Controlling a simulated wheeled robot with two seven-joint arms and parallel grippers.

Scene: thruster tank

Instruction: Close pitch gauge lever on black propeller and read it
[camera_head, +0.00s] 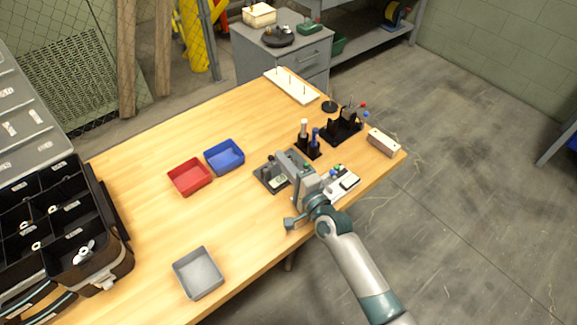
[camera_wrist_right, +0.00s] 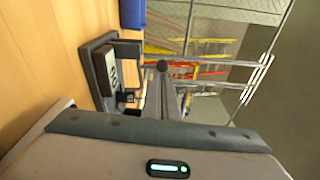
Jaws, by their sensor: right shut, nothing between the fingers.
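The pitch gauge (camera_head: 272,178) is a dark grey base with a small device on it, on the table near its right edge. In the right wrist view the gauge (camera_wrist_right: 103,70) shows a display whose digits I cannot read surely. My right gripper (camera_head: 282,157) is shut and empty, reaching over the gauge's right side. In the wrist view its fingertips (camera_wrist_right: 162,68) are together, right of the gauge; contact cannot be told. I cannot clearly make out the lever or a black propeller at the gauge. My left gripper is not in view.
A red bin (camera_head: 190,177), a blue bin (camera_head: 224,156) and a grey tray (camera_head: 198,273) stand on the table. A black fixture (camera_head: 342,127), upright tools (camera_head: 308,142) and a white box (camera_head: 383,142) are to the right. The table's middle is clear.

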